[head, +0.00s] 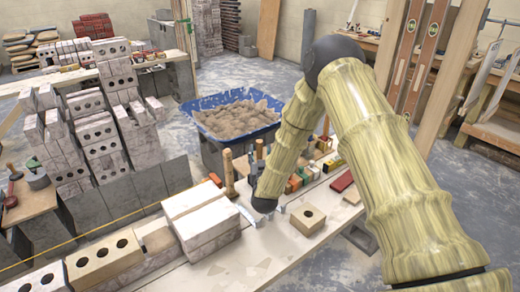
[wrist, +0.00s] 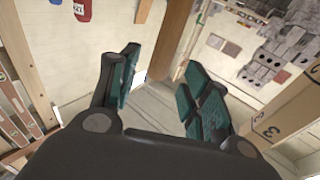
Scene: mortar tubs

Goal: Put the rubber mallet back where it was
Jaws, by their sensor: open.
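My gripper (head: 256,166) is in the head view beside the row of tools on the bench, pointing up from the bent wrist. I cannot tell whether either one is the rubber mallet.
A blue tub (head: 212,99) of mortar stands behind the bench. Pale blocks (head: 205,222), a holed brick (head: 307,218) and several small coloured items crowd the bench (head: 270,246). Stacked bricks (head: 105,140) rise on the left. Wooden posts with levels (head: 403,55) stand at the right.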

